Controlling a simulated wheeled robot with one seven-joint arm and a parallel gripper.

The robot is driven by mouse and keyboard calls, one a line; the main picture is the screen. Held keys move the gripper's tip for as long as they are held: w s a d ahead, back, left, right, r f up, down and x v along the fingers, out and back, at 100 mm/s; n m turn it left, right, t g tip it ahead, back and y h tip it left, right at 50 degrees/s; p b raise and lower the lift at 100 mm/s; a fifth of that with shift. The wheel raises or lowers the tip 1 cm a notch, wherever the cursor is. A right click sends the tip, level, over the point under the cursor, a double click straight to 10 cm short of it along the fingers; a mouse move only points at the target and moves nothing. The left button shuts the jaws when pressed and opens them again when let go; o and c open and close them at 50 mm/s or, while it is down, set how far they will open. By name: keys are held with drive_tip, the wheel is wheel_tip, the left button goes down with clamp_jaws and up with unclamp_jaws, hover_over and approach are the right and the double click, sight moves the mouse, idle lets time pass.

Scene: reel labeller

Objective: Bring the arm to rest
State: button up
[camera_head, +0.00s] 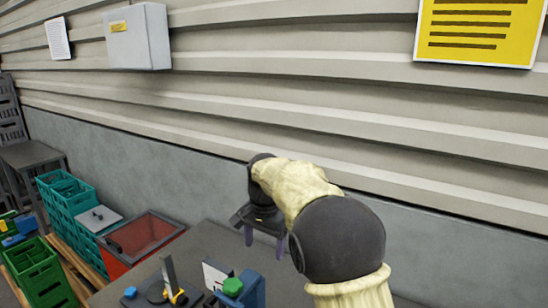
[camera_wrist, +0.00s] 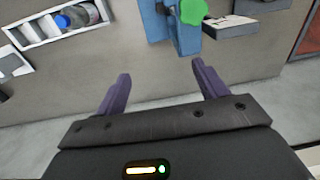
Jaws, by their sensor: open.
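My gripper (camera_head: 264,236) is at the end of my raised arm, above the grey table (camera_head: 215,240) near the wall. Its two purple fingers point down. In the wrist view my gripper (camera_wrist: 160,92) has its fingers wide apart, with nothing between them. A blue device with a green knob (camera_wrist: 193,12) stands on the table beyond the fingertips; the green knob (camera_head: 233,287) also shows at the bottom of the head view.
Several small items, among them a yellow-handled tool (camera_head: 177,296), lie at the table's front. A red-sided box (camera_head: 145,238), teal crates (camera_head: 70,205) and a green crate (camera_head: 38,275) stand to the left. The corrugated wall (camera_head: 300,90) is behind. A white tray (camera_wrist: 52,28) holds bottles.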

drive_tip(key=s+d+f+n+t+b, duration=0.1)
drive_tip(key=s+d+f+n, duration=0.2)
drive_tip(key=s+d+f, duration=0.3)
drive_tip(key=s+d+f+n+t, duration=0.1)
drive_tip(key=s+d+f+n, duration=0.1)
drive_tip(key=s+d+f, duration=0.5)
drive_tip(key=s+d, duration=0.5)
drive_tip(key=s, duration=0.4)
drive_tip(key=shift+s+d+n+b, duration=0.15)
drive_tip(key=shift+d+n+b, duration=0.2)
drive_tip(key=shift+n+b, duration=0.05)
drive_tip(key=shift+f, duration=0.1)
